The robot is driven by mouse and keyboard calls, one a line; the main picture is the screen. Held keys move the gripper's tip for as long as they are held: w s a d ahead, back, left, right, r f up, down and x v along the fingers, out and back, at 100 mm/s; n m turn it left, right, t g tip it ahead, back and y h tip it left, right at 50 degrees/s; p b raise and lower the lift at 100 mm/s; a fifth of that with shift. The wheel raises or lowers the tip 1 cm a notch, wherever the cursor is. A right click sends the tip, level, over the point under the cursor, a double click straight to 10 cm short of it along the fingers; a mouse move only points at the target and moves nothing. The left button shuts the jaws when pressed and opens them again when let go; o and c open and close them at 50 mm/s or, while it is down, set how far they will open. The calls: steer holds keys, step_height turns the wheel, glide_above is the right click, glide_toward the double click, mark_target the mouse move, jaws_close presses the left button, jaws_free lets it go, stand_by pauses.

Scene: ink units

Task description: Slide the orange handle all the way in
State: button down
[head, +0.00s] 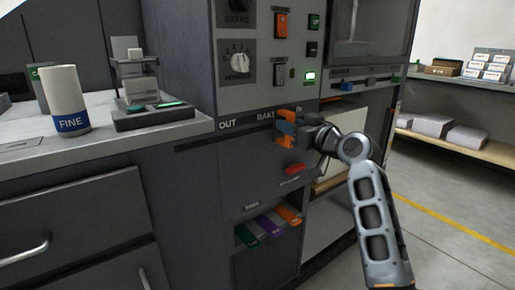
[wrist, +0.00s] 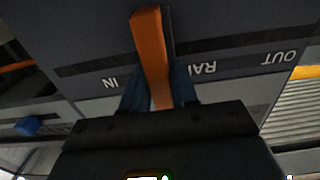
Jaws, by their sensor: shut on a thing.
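The orange handle (head: 285,130) stands on the dark slot below the RAKE label, on the front of the grey machine. In the head view it is toward the right end of the slot, partly hidden by my gripper (head: 296,130). In the wrist view, which is upside down, the orange handle (wrist: 151,50) sits between the fingers of my gripper (wrist: 160,90), near the IN label. My gripper is shut on the handle.
Above is a panel with a knob (head: 239,63) and switches. A counter with a FINE cup (head: 66,98) is at left. Open floor lies at right.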

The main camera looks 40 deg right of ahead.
steer(key=d+b, duration=0.4)
steer(key=d, duration=0.9)
steer(key=shift+d, duration=0.2)
steer(key=c, duration=1)
jaws_free()
steer(key=shift+o, duration=0.2)
steer(key=s+p, duration=0.1)
steer(key=s, duration=0.6)
steer(key=shift+s, duration=0.4)
steer(key=shift+f, duration=0.15)
